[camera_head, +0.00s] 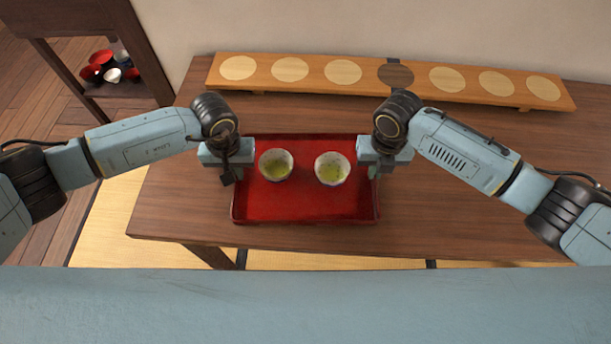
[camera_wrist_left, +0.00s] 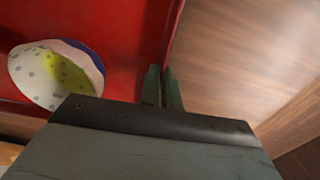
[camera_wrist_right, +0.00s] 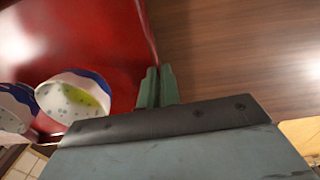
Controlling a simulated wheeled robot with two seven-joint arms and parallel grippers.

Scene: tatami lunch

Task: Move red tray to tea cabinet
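The red tray (camera_head: 305,207) lies on the brown wooden table and carries two patterned bowls of green tea, a left bowl (camera_head: 276,165) and a right bowl (camera_head: 332,169). My left gripper (camera_head: 230,176) is at the tray's left side; in the left wrist view its fingers (camera_wrist_left: 161,86) are close together with the tray's rim between them. My right gripper (camera_head: 374,170) is at the right side; in the right wrist view its fingers (camera_wrist_right: 158,86) also straddle the rim. A dark wooden cabinet (camera_head: 80,20) stands at the back left; I cannot tell whether it is the tea cabinet.
Red, black and white bowls (camera_head: 108,67) sit on the cabinet's lower shelf. A long raised wooden board (camera_head: 385,75) with several round pads stands along the back of the table (camera_head: 480,200). The table's right part is clear. Tatami and a wood floor show at the left.

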